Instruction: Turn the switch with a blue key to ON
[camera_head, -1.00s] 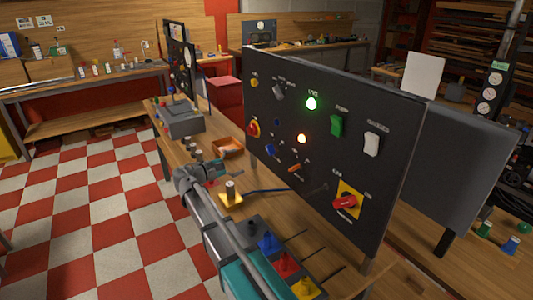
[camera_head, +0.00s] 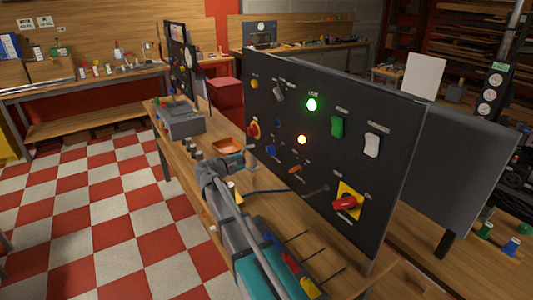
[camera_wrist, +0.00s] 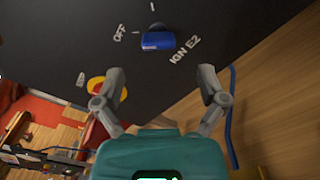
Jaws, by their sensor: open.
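The switch with the blue key (camera_wrist: 158,42) is on the black panel, labelled OFF at its left and IGN E2 at its lower right in the wrist view. In the head view the blue key (camera_head: 271,151) sits low on the panel's left side. My gripper (camera_wrist: 162,75) is open and empty, its two fingers spread with the key between and beyond their tips, apart from it. In the head view my gripper (camera_head: 247,159) is just left of the panel, close to the key. I cannot tell exactly which mark the key points at.
The panel (camera_head: 385,115) also bears a red-and-yellow knob (camera_wrist: 101,87) beside the left finger, an orange switch (camera_head: 295,169), a red rotary switch (camera_head: 345,203) and lit green and orange lamps. An orange tray (camera_head: 229,146) lies on the bench behind my gripper. A blue cable (camera_wrist: 229,120) runs at right.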

